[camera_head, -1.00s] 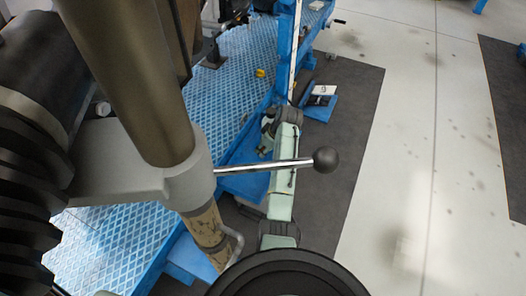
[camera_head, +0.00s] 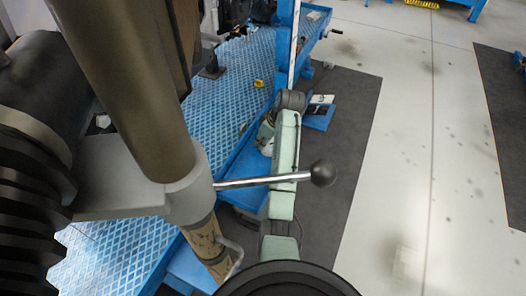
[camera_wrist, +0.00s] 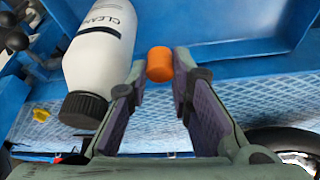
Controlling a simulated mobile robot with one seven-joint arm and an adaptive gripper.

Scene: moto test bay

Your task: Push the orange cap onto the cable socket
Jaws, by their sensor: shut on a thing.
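The orange cap (camera_wrist: 160,64) is a short cylinder between the fingertips of my gripper (camera_wrist: 160,72) in the wrist view. The two fingers are shut on it, and its rounded side faces the camera. In the head view my gripper and the cap are small and mostly hidden by my arm. I cannot make out the cable socket in either view.
A blue tray (camera_wrist: 235,48) lies beyond the fingertips in the wrist view. A blue patterned platform (camera_head: 225,95) carries a small yellow object (camera_head: 258,83). A motorcycle's bar with a black ball end (camera_head: 323,173) crosses in front of my arm.

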